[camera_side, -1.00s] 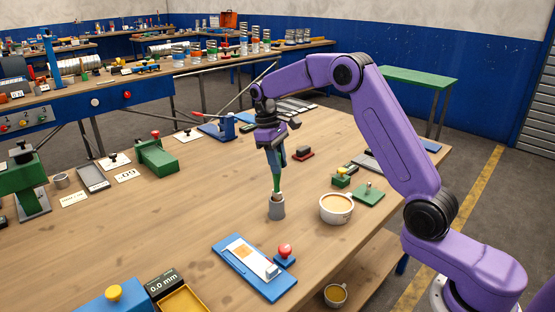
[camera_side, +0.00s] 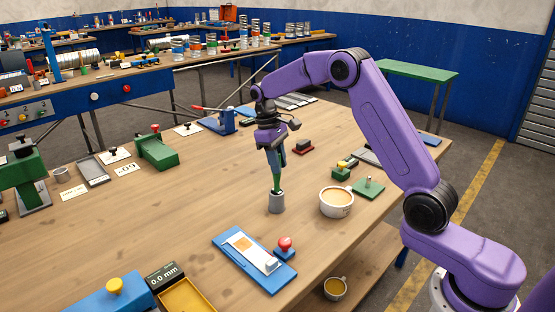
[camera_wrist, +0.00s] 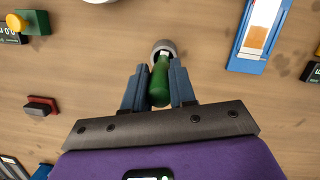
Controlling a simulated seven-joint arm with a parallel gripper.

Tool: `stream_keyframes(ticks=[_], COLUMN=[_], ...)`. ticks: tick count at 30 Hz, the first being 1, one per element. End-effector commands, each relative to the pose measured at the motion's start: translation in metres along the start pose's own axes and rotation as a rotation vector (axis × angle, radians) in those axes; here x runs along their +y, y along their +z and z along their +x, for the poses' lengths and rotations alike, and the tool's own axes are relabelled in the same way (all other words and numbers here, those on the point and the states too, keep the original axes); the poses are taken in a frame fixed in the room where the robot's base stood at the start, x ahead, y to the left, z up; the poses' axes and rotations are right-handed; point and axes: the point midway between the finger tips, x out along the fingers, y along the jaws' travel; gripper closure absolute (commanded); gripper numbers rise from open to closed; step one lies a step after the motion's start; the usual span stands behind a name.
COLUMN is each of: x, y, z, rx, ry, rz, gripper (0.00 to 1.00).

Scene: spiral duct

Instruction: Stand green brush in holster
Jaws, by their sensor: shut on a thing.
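The green brush (camera_side: 277,178) is upright between the blue fingers of my gripper (camera_side: 276,160), and the wrist view shows the brush (camera_wrist: 160,82) between both fingertips (camera_wrist: 160,72). The holster (camera_side: 276,203) is a small grey cup standing on the wooden table; it also shows in the wrist view (camera_wrist: 172,45). The brush's lower end is at the holster's mouth and appears to be just inside it. How deep it sits is hidden.
A cup of coffee (camera_side: 337,202) stands close to the right of the holster. A blue fixture (camera_side: 254,265) with a red knob (camera_side: 285,243) lies in front. Green blocks (camera_side: 368,188) sit at the right. The table left of the holster is clear.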

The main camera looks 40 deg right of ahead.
Motion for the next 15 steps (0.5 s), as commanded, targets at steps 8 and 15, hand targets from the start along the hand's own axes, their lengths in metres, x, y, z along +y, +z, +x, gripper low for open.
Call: stream_keyframes(ticks=[8,15], x=[0.0,0.0], y=[-0.0013,-0.0013], z=[0.0055,0.0052], rx=[0.001,0.001], ry=[0.0,0.0], rz=[0.0,0.0], gripper=[1.0,0.45])
